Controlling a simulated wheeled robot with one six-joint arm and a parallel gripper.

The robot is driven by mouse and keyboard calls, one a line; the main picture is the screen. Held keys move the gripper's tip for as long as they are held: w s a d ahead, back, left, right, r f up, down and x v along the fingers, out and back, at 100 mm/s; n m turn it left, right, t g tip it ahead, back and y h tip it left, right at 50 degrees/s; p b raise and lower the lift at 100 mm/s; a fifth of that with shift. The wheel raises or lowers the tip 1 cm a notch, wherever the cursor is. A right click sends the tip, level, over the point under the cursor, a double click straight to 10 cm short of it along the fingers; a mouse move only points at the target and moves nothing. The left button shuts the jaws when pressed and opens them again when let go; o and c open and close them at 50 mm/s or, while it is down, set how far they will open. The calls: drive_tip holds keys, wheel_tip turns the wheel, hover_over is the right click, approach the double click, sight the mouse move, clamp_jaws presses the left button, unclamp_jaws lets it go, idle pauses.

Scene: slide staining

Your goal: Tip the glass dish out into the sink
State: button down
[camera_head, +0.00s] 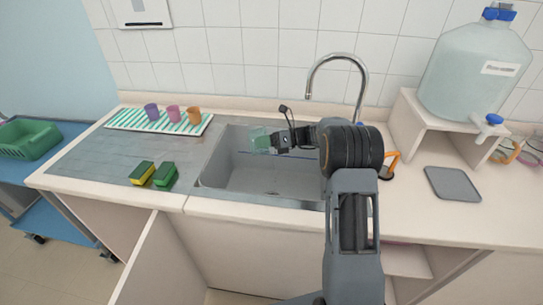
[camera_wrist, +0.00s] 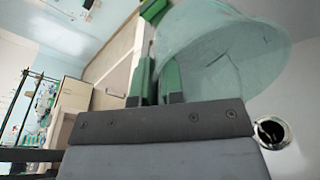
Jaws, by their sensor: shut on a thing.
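The glass dish (camera_head: 259,139) is small, clear and greenish, held over the left part of the sink basin (camera_head: 235,177). My gripper (camera_head: 271,141) reaches it from the right and is shut on its wall. In the wrist view the dish (camera_wrist: 225,45) fills the upper right, and the green fingers of my gripper (camera_wrist: 158,82) pinch its edge. The dish looks tilted, but I cannot tell how far. No contents can be made out. The drain (camera_wrist: 271,132) shows at the lower right of the wrist view.
The curved faucet (camera_head: 340,60) rises behind my arm. Two sponges (camera_head: 165,176) lie on the left drainboard, with several coloured cups on a striped mat (camera_head: 125,120) behind. A large water bottle (camera_head: 470,70) stands on a shelf at right, near a grey pad (camera_head: 452,184).

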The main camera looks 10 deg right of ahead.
drive_tip(key=shift+d+r, duration=0.1)
drive_tip(key=shift+s+d+r+t+y+p, duration=0.1)
drive_tip(key=shift+d+t+y+p, duration=0.2)
drive_tip(key=shift+d+y+p, duration=0.75)
drive_tip(key=shift+a+y+b, duration=0.2)
drive_tip(key=shift+y+b, duration=0.05)
drive_tip(key=shift+b, duration=0.3)
